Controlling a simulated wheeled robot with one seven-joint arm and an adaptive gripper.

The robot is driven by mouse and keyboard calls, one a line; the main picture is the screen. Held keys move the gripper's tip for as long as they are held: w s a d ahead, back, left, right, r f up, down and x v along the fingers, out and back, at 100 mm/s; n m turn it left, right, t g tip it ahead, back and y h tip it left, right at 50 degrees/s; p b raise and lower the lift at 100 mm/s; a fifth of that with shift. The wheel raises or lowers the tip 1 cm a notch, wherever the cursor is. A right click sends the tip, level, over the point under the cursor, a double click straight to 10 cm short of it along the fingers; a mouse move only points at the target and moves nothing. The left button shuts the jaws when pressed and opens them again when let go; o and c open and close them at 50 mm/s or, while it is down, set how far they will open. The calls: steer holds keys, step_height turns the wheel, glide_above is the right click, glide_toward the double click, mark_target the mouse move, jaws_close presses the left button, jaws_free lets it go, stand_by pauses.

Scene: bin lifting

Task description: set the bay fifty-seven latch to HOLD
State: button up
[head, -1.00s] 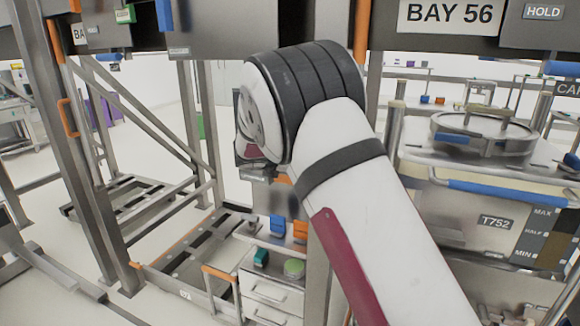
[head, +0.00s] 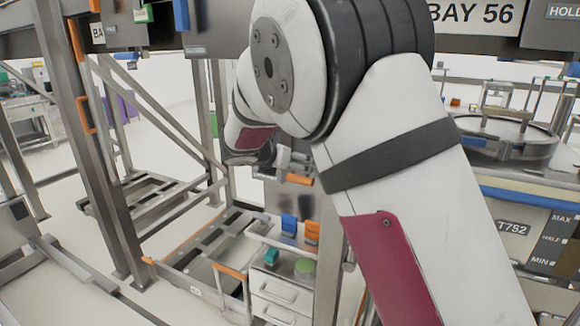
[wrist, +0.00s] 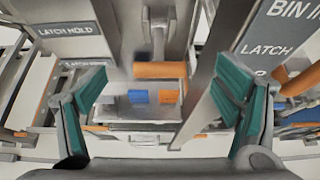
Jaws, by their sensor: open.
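In the wrist view a latch lever with an orange grip (wrist: 160,70) hangs on a grey stem between my gripper's (wrist: 160,84) fingers, beyond the tips. The teal-padded fingers stand wide apart, and none visibly touches the grip. A LATCH HOLD plate (wrist: 68,30) is at upper left, with a second, partly covered latch plate (wrist: 88,64) below it. A larger panel (wrist: 274,45) at right reads LATCH, its text cut off. In the head view the orange grip (head: 300,179) shows just past my arm, which hides most of my gripper. No bay fifty-seven label is readable.
A drawer cart (head: 276,290) with blue and orange bins (head: 289,226) stands below the latch. At right are the BAY 56 sign (head: 472,14) and a lidded tank (head: 510,140). A steel post (head: 72,130) stands left. Some floor is open at lower left.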

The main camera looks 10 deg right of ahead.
steer(key=f+h+b, duration=0.1)
steer(key=f, duration=0.3)
steer(key=d+f+m+h+b, duration=0.1)
steer(key=f+h, duration=0.1)
steer(key=f, duration=0.3)
steer(key=f+h+b, duration=0.1)
steer(key=f, duration=0.4)
steer(key=shift+d+f+m, duration=0.15)
steer(key=shift+d+m, duration=0.15)
steer(key=shift+d, duration=0.05)
jaws_close()
steer(key=s+a+f+n+t+h+b, duration=0.1)
steer(key=a+f+n+t+h+b, duration=0.15)
steer(key=f+t+b, duration=0.4)
steer(key=w+d+r+t+p, duration=0.1)
steer(key=w+d+r+p, duration=0.1)
steer(key=w+d+r, duration=0.2)
steer(key=shift+w+d+r+m+t+y+p, duration=0.15)
steer(key=shift+w+r+m+t+y+p, duration=0.25)
steer(key=shift+w+r, duration=0.9)
steer(key=shift+w+f, duration=0.2)
